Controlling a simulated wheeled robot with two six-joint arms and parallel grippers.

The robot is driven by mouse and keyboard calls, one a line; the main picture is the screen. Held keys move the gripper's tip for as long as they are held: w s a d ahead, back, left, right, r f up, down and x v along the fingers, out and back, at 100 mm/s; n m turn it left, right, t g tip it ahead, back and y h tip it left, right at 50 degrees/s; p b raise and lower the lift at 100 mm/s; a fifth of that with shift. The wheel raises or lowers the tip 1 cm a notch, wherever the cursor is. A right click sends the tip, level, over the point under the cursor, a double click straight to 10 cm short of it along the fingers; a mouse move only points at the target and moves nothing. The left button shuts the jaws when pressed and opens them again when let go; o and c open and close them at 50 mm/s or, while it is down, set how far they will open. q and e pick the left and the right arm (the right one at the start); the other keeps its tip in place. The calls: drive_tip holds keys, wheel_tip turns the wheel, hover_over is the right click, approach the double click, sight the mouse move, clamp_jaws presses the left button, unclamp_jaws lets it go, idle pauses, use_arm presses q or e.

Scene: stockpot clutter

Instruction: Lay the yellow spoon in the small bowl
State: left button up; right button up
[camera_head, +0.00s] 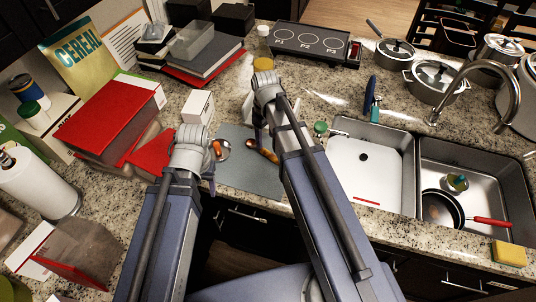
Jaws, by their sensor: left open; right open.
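A small round shiny dish (224,153), possibly the small bowl, sits at the left edge of a grey mat (240,178). An orange item shows at its left side. I cannot clearly make out a yellow spoon. An orange-brown elongated thing (265,154) lies on the mat, partly beside my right arm. My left gripper (209,178) is open and just below the dish, largely hidden by its wrist. My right gripper (250,110) is open beyond the mat, mostly hidden behind its wrist. I see nothing held in either.
A double sink (416,165) is at right, with a red-handled pan (443,208) and a faucet (500,75). Pots (435,80) stand behind it. Red-covered boxes (105,115), a white box (198,107) and a paper roll (40,182) crowd the left.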

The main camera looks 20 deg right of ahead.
sight(266, 151)
wheel_tip(266, 151, down, 2)
drive_tip(key=shift+w+b, duration=0.1)
drive_tip(key=shift+b, duration=0.5)
drive_tip(key=shift+r, duration=0.1)
drive_tip(key=f+b, duration=0.5)
drive_tip(key=shift+s+f, duration=0.15)
drive_tip(key=shift+s, duration=0.1)
clamp_jaws()
